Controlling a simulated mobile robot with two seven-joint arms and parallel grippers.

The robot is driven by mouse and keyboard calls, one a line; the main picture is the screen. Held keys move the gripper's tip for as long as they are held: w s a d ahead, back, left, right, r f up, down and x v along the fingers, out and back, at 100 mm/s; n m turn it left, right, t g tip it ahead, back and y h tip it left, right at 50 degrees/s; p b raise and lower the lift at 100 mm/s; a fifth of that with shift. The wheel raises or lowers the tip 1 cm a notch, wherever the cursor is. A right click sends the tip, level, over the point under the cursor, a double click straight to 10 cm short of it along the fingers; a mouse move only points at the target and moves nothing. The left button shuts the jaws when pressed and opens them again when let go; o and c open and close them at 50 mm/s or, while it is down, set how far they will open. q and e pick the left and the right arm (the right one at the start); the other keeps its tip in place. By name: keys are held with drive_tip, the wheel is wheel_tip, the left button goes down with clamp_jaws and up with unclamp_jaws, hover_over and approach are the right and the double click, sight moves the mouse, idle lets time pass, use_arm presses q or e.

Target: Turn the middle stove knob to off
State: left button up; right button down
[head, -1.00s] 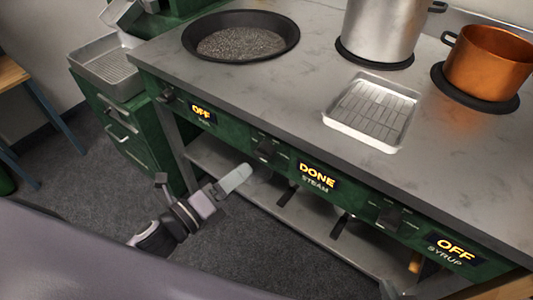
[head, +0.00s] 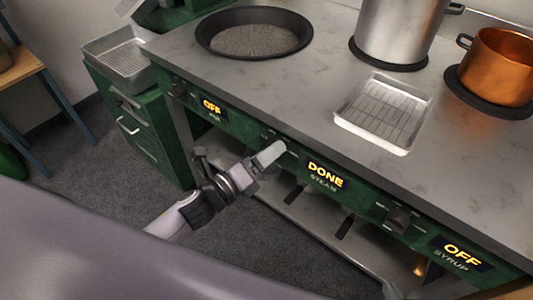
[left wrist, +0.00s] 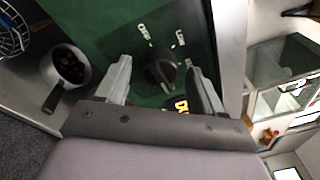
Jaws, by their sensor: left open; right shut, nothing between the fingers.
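The middle stove knob (left wrist: 160,72) is black and sits on the green front panel, with small white labels around it. In the left wrist view it lies between the two fingers of my left gripper (left wrist: 160,68), which is open; I cannot tell whether they touch it. In the head view my left gripper (head: 268,157) is at the panel and hides that knob. The display (head: 325,175) beside it reads DONE, STEAM.
The left knob (head: 177,89) has a display reading OFF, and the right knob (head: 398,218) has one reading OFF, SYRUP. A dark pan (head: 300,40), a steel pot (head: 395,30), a copper pot (head: 500,65) and a rack tray (head: 383,112) stand on the counter (head: 250,90).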

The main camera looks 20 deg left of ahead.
use_arm(q)
drive_tip(key=c, duration=1.1)
drive_tip(key=shift+o, duration=0.2)
